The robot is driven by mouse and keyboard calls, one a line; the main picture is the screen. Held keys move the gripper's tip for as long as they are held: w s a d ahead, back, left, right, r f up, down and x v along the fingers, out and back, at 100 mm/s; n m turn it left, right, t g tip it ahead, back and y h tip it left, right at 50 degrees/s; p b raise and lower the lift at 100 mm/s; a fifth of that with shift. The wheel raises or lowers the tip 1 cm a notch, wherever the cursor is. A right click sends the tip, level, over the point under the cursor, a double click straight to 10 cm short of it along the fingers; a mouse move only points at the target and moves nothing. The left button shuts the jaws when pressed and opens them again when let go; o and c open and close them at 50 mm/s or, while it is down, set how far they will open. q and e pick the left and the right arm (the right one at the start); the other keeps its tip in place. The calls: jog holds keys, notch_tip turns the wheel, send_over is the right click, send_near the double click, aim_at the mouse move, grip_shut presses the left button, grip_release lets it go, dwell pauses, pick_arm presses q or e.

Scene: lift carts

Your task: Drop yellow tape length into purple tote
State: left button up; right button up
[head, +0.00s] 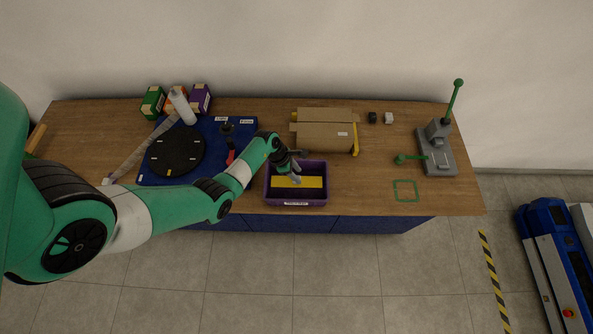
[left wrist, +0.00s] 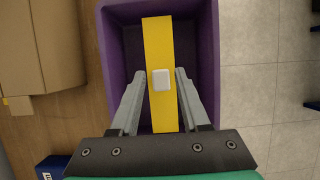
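The purple tote (head: 268,193) stands at the front edge of the table, and its rim surrounds my fingers in the left wrist view (left wrist: 207,45). The yellow tape length (head: 312,182) is a flat strip lying lengthwise within the tote's outline. In the left wrist view the yellow strip (left wrist: 158,45) has a small white block (left wrist: 161,79) on it. My left gripper (left wrist: 160,76) is over the tote with its fingers apart on either side of the strip and block; gaps show on both sides. How deep the strip sits is hard to tell. My right gripper is out of view.
An open cardboard box (head: 325,137) stands behind the tote, with a yellow piece (head: 356,140) at its right. A blue board with a black disc (head: 175,152) is left. A grey lever press (head: 437,150) and green square outline (head: 405,191) are right.

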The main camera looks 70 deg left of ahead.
pick_arm(q)
jog(key=shift+o, duration=1.3)
jog(key=p+v, duration=0.3)
jog(key=v, duration=0.8)
jog(key=shift+s+r+p, duration=0.25)
jog(key=shift+r+p, duration=0.05)
jog(key=shift+p, duration=0.05)
jog(key=shift+w, duration=0.1)
